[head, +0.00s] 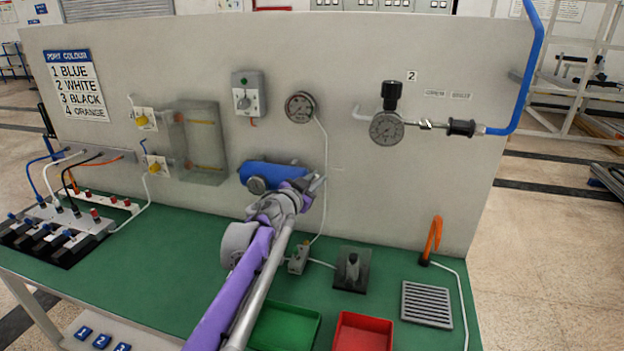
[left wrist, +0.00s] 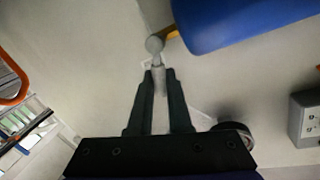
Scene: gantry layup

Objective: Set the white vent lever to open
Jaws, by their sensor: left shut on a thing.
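The white vent lever (left wrist: 155,44) shows in the left wrist view as a pale stem with a round knob, beside the blue cylinder (left wrist: 240,22). My left gripper (left wrist: 158,75) is shut on the stem, with the knob sticking out past the fingertips. In the head view my left gripper (head: 312,184) is at the right end of the blue cylinder (head: 262,172), close to the upright panel. There the gripper and arm hide most of the lever, so its exact setting cannot be told. My right gripper is not in view.
The panel carries a switch box (head: 247,97), a gauge (head: 300,107) and a regulator (head: 387,127). A thin white tube runs down from the gauge beside my gripper. On the green bench are a green tray (head: 284,310), a red tray (head: 362,319) and a grate (head: 427,304).

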